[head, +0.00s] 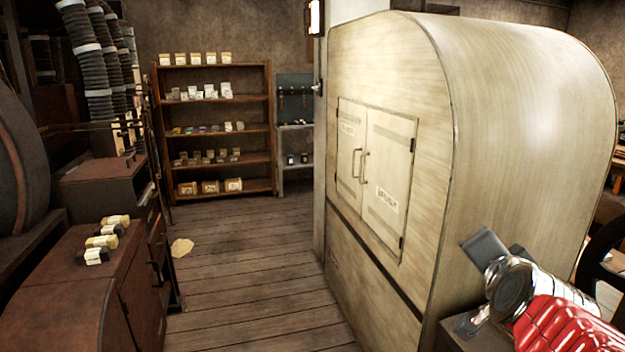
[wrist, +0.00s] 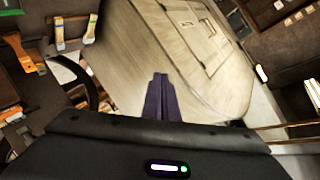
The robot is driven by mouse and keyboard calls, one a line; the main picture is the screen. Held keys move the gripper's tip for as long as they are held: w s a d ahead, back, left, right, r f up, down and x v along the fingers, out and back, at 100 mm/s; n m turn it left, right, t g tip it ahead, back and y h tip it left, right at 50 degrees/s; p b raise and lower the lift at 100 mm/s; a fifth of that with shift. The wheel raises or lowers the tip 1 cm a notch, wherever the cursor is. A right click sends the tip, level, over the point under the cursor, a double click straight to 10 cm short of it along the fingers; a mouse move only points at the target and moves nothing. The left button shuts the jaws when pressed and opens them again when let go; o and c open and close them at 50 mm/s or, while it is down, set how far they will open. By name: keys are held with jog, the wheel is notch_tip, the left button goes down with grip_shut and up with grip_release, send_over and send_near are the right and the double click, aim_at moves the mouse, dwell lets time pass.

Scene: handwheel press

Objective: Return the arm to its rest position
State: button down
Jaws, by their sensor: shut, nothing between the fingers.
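My gripper shows in the wrist view (wrist: 160,95), its two dark fingers together with nothing between them. Beyond the fingertips is the pale side of a large cabinet with a rounded top (wrist: 150,50). In the head view, my arm with its red and silver links is at the lower right, in front of the cabinet (head: 520,130). A dark handwheel rim (head: 600,255) shows at the right edge, partly hidden behind my arm.
The cabinet's small double doors (head: 375,175) are shut. A wooden shelf (head: 215,97) with several small boxes stands at the back wall. A brown cabinet (head: 75,290) with several small packets is at the left. The plank floor (head: 235,270) between them is mostly clear.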

jog(key=s+a+f+n+g+y, duration=0.2)
jog(key=s+a+f+n, duration=0.15)
jog(key=a, duration=0.25)
jog(key=s+a+f+n+g+y, duration=0.25)
jog(key=a+f+n, duration=0.2)
jog(key=a, duration=0.25)
jog(key=s+a+f+n+g, duration=0.3)
jog(key=s+f, duration=0.4)
jog(key=s, duration=0.4)
jog(key=shift+a+f+n, duration=0.15)
jog(key=shift+a+n, duration=0.05)
jog(key=shift+n, duration=0.7)
